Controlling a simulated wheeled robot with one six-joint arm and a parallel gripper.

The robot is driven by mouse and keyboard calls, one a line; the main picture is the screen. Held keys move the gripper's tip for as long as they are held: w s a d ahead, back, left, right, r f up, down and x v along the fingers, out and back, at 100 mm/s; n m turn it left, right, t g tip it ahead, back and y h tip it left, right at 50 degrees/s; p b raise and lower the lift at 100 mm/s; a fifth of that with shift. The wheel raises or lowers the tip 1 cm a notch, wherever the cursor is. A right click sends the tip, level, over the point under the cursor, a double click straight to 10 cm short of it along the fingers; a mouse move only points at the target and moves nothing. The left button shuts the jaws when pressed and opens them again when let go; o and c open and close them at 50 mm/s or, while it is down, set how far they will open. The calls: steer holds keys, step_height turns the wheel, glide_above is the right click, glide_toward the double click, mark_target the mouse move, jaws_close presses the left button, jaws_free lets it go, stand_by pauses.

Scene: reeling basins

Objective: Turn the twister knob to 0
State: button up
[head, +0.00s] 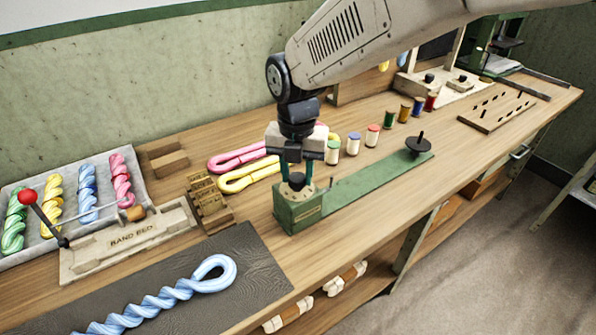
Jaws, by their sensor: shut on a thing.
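The twister is a green metal box (300,213) with a long flat green base plate (372,180) running toward the back right. Its dark round knob (297,180) sits on top of the box. My gripper (297,177) points straight down over the box, with its two teal fingers on either side of the knob, shut on it. The knob's markings and pointer are too small to read, so I cannot tell its setting. A black disc with an upright pin (419,146) stands at the plate's far end.
Left of the twister are a wooden rack (208,203) and the band bed (130,242) with a red-balled lever. A dark mat (225,290) with a blue skein (214,272) lies in front. Pink and yellow skeins (245,177) and several thread spools (373,134) stand behind.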

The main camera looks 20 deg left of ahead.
mark_target(297, 177)
steer(key=o, duration=1)
step_height(297, 177, up, 8)
steer(key=shift+f, duration=0.1)
